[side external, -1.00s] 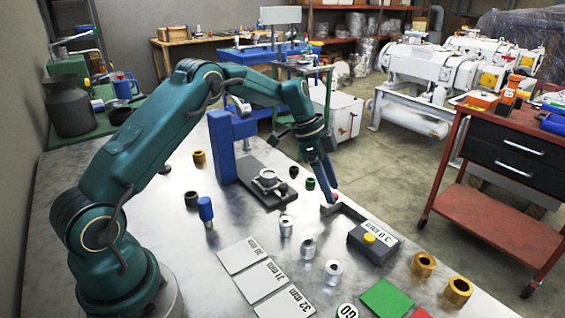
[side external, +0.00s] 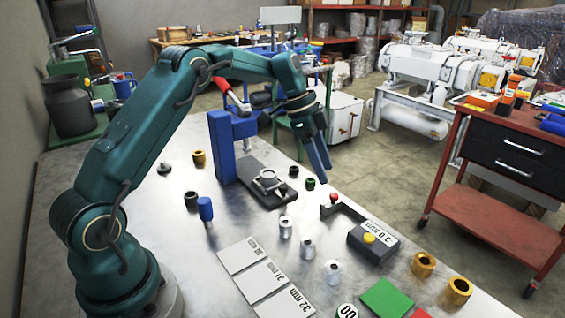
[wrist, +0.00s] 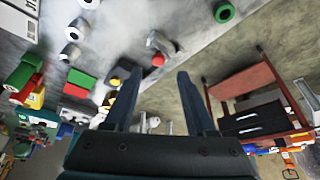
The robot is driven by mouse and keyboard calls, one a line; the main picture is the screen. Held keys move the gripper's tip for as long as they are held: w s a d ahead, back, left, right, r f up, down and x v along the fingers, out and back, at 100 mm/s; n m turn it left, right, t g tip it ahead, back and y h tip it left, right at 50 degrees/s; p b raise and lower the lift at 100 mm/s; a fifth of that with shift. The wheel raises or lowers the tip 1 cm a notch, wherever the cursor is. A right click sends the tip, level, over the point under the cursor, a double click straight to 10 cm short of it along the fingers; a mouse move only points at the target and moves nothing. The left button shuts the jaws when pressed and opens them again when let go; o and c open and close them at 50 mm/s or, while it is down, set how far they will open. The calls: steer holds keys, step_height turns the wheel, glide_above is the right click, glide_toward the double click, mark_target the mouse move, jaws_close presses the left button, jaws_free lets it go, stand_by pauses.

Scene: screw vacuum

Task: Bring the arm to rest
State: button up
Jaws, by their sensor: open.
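My gripper (side external: 319,155) hangs above the far edge of the metal workbench (side external: 160,235), fingers pointing down and slightly right. It is open and empty. In the wrist view the two blue fingers of my gripper (wrist: 157,85) stand apart with nothing between them. The small red-topped part (side external: 333,198) lies on the bench below the fingers, apart from them. It also shows in the wrist view (wrist: 158,60).
A blue press (side external: 222,145) with a red handle stands left of my gripper. Several metal and brass cylinders, a dark gauge box (side external: 373,243) and labelled plates (side external: 262,275) lie on the bench. A red cart (side external: 495,185) stands right. The air around my gripper looks clear.

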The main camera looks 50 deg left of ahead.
steer(key=s+d+r+t+y, duration=0.1)
steer(key=s+d+r, duration=0.35)
steer(key=r, duration=0.25)
steer(key=s+d+r+t+y, duration=0.1)
steer(key=s+d+r+t, duration=0.15)
steer(key=s+r, duration=0.4)
steer(key=s+f+n, duration=0.3)
steer(key=s+n, duration=0.2)
steer(key=s, duration=0.2)
steer(key=s+f+n+y, duration=0.1)
steer(key=s+f+n, duration=0.3)
steer(key=s, duration=0.3)
steer(key=shift+s+a+n+y, duration=0.2)
steer(key=shift+s+n+y, duration=0.1)
steer(key=shift+n, duration=0.6)
steer(key=shift+g, duration=0.25)
